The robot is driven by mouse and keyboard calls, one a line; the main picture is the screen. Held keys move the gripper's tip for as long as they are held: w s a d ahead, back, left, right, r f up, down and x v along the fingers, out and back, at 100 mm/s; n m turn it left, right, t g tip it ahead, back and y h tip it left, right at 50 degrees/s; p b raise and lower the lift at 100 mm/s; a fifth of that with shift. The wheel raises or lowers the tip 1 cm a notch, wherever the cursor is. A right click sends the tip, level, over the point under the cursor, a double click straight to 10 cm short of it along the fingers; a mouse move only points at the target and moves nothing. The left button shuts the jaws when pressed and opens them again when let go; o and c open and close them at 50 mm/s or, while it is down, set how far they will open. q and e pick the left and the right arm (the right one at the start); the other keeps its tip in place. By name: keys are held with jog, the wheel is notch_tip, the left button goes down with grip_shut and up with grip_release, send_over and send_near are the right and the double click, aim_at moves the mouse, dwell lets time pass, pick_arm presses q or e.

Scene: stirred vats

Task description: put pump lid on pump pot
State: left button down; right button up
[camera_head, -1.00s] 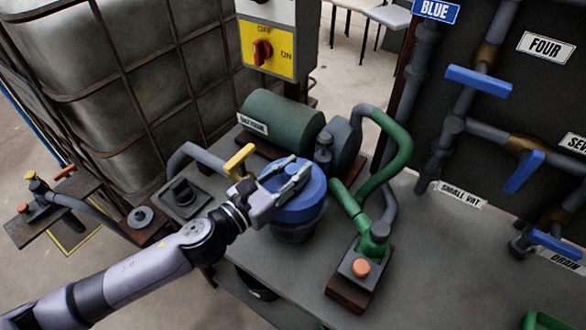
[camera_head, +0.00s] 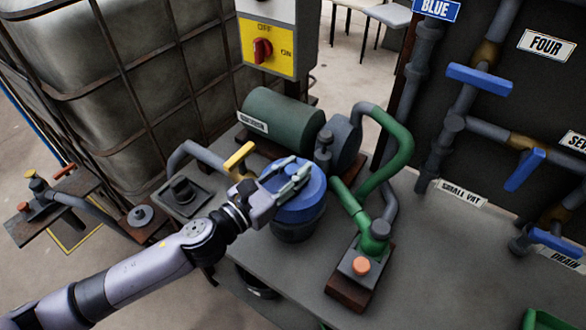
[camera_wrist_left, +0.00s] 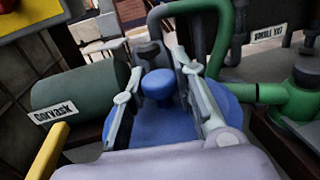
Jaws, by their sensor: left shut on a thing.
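The blue pump lid (camera_head: 312,207) sits on top of the dark grey pump pot (camera_head: 293,232) on the grey bench. In the head view it looks level with the pot's rim; whether it is fully seated I cannot tell. My left gripper (camera_head: 298,176) reaches in from the left over the lid. In the left wrist view its two fingers stand on either side of the round blue knob (camera_wrist_left: 158,84) in the lid's middle, and the gripper is shut on the lid. The fingers partly hide the lid's top. My right gripper is not in view.
A green motor cylinder (camera_head: 283,121) lies behind the pot. Green pipes (camera_head: 393,150) and a block with an orange button (camera_head: 361,266) stand to the right. A yellow-handled valve (camera_head: 239,158) is close by on the left.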

aim_at(282, 182)
pick_arm(q)
jog(key=shift+f, duration=0.4)
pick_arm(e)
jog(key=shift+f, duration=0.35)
pick_arm(q)
jog(key=c, duration=1.6)
grip_release()
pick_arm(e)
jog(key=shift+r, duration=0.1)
pick_arm(q)
jog(key=shift+b+v, duration=0.4)
jog(key=shift+v, duration=1.2)
jog(key=shift+b+v, duration=0.7)
jog(key=shift+v, duration=1.3)
jog(key=b+v, duration=0.2)
jog(key=v, duration=0.1)
jog(key=shift+s+a+r, duration=0.1)
jog(key=shift+s+a, duration=0.15)
jog(key=shift+s, duration=0.1)
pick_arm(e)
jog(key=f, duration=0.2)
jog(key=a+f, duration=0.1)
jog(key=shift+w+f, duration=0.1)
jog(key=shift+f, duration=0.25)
pick_arm(q)
jog(key=shift+r, duration=0.1)
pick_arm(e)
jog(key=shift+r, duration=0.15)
